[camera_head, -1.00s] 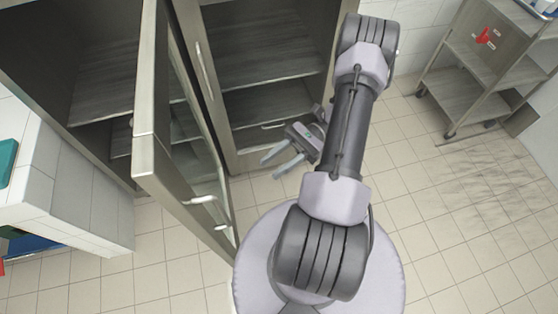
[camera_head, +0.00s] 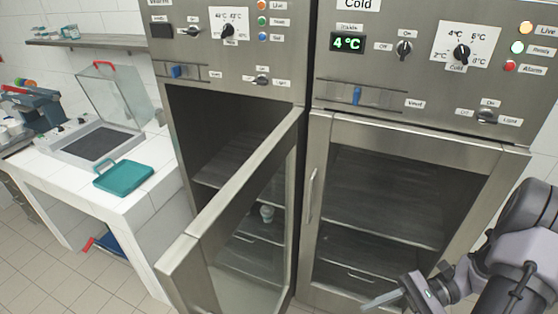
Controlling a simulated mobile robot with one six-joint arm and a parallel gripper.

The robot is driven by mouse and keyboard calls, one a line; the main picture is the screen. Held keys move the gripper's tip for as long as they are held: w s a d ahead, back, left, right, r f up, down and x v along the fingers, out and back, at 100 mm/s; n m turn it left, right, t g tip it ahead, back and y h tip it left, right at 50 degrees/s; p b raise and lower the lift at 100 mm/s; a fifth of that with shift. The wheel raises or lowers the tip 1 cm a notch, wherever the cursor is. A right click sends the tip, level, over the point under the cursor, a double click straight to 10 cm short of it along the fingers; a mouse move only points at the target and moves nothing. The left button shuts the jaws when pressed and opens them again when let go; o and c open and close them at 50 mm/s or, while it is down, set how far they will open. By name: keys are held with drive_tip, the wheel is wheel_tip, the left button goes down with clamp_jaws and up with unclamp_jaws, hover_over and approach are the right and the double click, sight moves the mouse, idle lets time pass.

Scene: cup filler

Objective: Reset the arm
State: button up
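My gripper (camera_head: 378,302) is at the bottom edge, right of centre, in front of the lower part of the right-hand cabinet. Its lower part is cut off by the frame. One pale finger shows clearly, pointing left, with nothing held against it. A second earlier shows two fingers apart and empty. My arm (camera_head: 515,255) comes in from the lower right corner, bent, with its joints partly out of view.
The left cabinet's glass door (camera_head: 232,215) stands open toward me. The right cabinet's door (camera_head: 390,200) is closed; its display reads 4 °C.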

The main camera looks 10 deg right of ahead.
drive_tip(key=a+r+n+t+h+b, duration=0.3)
drive_tip(key=a+r+n+h+b, duration=0.1)
drive_tip(key=a, duration=0.4)
drive_tip(key=a+r+n+t+h+b, duration=0.3)
drive_tip(key=a+r+n+h, duration=0.3)
drive_tip(key=a+n+h, duration=0.2)
drive_tip(key=shift+a+r+t+h+b, duration=0.3)
drive_tip(key=shift+a+h+b, duration=0.45)
drive_tip(key=shift+b, duration=0.1)
drive_tip(key=shift+c, duration=0.6)
